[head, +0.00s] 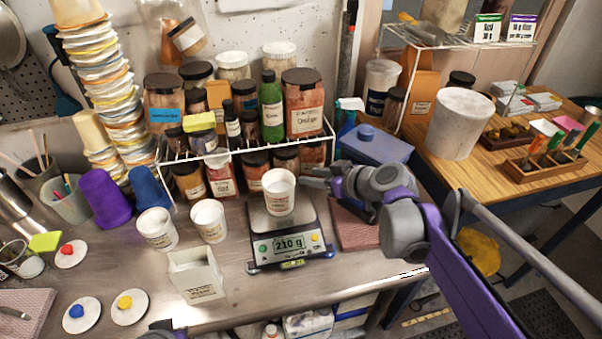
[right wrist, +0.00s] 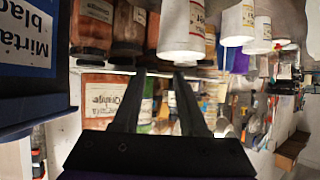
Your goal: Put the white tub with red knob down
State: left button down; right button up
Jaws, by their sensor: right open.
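A white open tub (head: 279,194) with a label stands upright on the scale (head: 291,247), whose display reads 210 g. No knob shows on it. A white lid with a red knob (head: 70,253) lies flat at the left of the steel bench. My right gripper (head: 308,176) is open, just right of the tub on the scale. In the right wrist view, its two fingers (right wrist: 160,72) are apart and empty, and a white tub (right wrist: 181,32) shows beyond their tips. A small dark part at the bottom edge of the head view looks like my left gripper (head: 166,329); its fingers cannot be made out.
Two more white tubs (head: 157,228) (head: 208,220) and a white carton (head: 196,276) stand left of the scale. Lids with blue (head: 80,314) and yellow (head: 129,307) knobs lie front left. A wire rack of jars (head: 303,103) stands behind. Bare steel shows in front of the rack.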

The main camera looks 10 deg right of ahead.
jog(key=s+f+m+g+h, duration=0.2)
jog(key=s+f, duration=0.4)
jog(key=s, duration=0.5)
jog(key=s+f+m+g+h, duration=0.2)
jog(key=s+f, duration=0.5)
jog(key=s, duration=0.5)
jog(key=shift+d+f+m+g+h, duration=0.3)
jog(key=shift+d+m+h, duration=0.15)
jog(key=shift+m+h, duration=0.45)
